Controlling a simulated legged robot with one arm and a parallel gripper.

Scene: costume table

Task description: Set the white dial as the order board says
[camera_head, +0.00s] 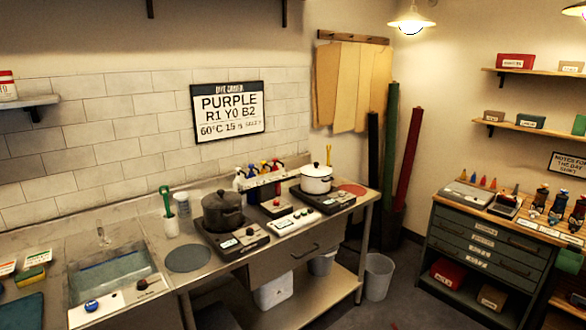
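The order board (228,112) hangs on the tiled wall. It reads "PURPLE", "R1 Y0 B2" and "60°C 15 s", with a last word too small to read surely. A dark hotplate (232,241) stands on the steel counter under a dark lidded pot (223,210). A second hotplate (323,201) stands under a white lidded pot (316,179). Both hotplates have small pale controls on their fronts. A white control panel (293,222) lies between them. I cannot tell which control is the white dial or where it points. My gripper is not in view.
A sink (112,272) with a blue knob (92,305) on its front panel is at left. Several coloured bottles (265,168) stand behind the hotplates.

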